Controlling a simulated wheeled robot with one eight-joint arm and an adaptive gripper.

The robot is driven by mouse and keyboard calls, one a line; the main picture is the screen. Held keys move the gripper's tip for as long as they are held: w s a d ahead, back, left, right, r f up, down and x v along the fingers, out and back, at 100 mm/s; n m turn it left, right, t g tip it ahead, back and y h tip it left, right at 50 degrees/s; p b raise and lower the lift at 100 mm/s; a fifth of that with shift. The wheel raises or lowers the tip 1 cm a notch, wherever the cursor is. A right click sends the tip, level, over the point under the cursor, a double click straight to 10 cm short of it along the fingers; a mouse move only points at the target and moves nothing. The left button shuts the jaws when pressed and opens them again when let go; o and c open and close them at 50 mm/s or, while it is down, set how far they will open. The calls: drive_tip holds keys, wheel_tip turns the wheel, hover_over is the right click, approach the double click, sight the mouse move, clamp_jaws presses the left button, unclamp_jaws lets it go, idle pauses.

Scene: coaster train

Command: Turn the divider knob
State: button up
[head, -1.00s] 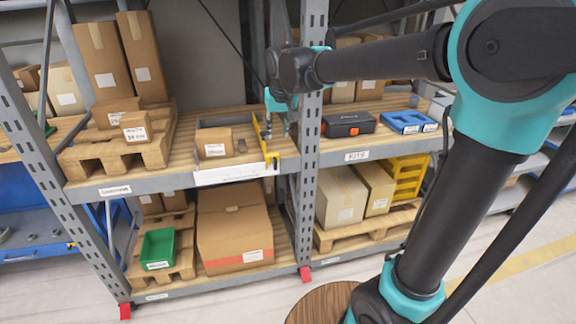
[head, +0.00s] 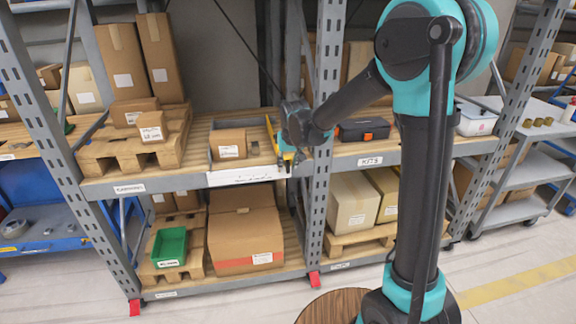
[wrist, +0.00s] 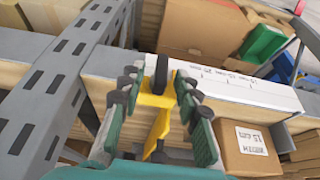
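The yellow divider (head: 271,131) stands on the middle shelf, right of a small carton. In the wrist view its yellow front part (wrist: 155,104) carries a black knob (wrist: 161,72) at the shelf's front edge. My gripper (head: 287,163) is at that front edge, and the arm hides most of the divider's front in the head view. In the wrist view my gripper (wrist: 159,84) is open, with its dark-tipped green fingers apart on both sides of the knob. Gaps show between the fingers and the knob, so I see no grip on it.
A white strip with a marked scale (head: 246,175) runs along the shelf front. The small carton (wrist: 246,147) stands beside the divider. A grey perforated rack post (wrist: 70,85) is close on the other side. A black-and-orange case (head: 362,129) lies on the shelf beyond the post.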

drive_tip(key=shift+w+f, duration=0.15)
drive_tip(key=shift+f, duration=0.3)
clamp_jaws()
